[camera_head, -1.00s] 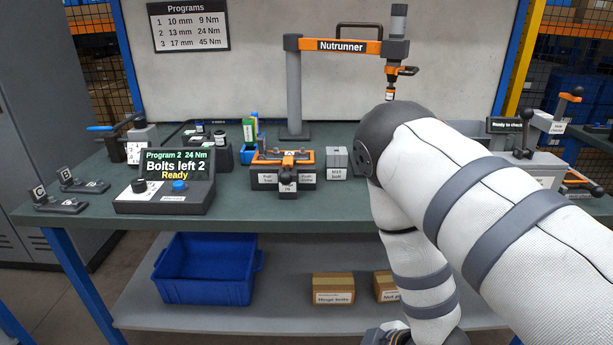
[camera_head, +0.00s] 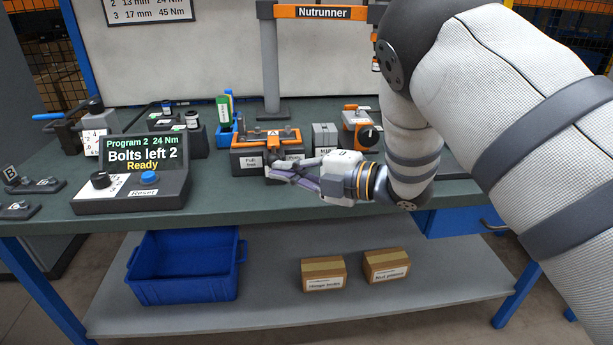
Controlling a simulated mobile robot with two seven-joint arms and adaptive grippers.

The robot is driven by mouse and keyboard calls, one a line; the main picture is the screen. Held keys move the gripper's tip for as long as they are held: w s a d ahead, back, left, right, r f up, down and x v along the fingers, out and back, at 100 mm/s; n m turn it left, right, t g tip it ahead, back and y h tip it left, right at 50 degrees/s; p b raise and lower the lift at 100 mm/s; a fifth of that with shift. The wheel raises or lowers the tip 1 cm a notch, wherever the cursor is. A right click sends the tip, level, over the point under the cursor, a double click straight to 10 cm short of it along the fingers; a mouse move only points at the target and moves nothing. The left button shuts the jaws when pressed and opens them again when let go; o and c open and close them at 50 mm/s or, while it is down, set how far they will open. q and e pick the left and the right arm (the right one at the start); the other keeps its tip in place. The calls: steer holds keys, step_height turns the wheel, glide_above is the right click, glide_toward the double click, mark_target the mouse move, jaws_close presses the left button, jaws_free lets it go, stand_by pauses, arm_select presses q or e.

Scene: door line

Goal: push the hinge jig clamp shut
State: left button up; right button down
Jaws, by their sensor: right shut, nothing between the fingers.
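The hinge jig (camera_head: 241,143) is a dark block with an orange top, on the green bench in the middle of the head view. Labels are on its front, one starting "Pull". My right gripper (camera_head: 275,172) reaches in from the right and is shut and empty, its fingertips at the front of the jig. I cannot tell whether they touch it. The gripper hides the front right of the jig and the clamp's handle, so how far the clamp is closed does not show. My left gripper is not in view.
A control box (camera_head: 142,160) reads "Bolts left 2, Ready" left of the jig. A grey block (camera_head: 324,136) and an orange device (camera_head: 357,126) stand right of it. The nutrunner post (camera_head: 269,65) rises behind. A blue bin (camera_head: 185,268) sits on the lower shelf.

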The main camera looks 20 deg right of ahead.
mark_target(273, 156)
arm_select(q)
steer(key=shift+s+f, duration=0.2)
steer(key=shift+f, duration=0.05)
arm_select(e)
steer(key=shift+w+d+f, duration=0.1)
steer(key=shift+w+f, duration=0.05)
steer(key=shift+w, duration=0.4)
steer(key=shift+w+d+f, duration=0.1)
steer(key=shift+w, duration=0.45)
steer(key=w, duration=0.1)
steer(key=w+b, duration=0.1)
steer(key=w, duration=0.1)
steer(key=shift+d+f, duration=0.2)
steer(key=shift+d, duration=0.2)
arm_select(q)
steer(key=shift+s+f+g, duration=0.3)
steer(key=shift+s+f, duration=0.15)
arm_select(e)
steer(key=shift+r, duration=0.2)
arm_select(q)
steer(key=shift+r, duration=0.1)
arm_select(e)
steer(key=shift+r, duration=0.1)
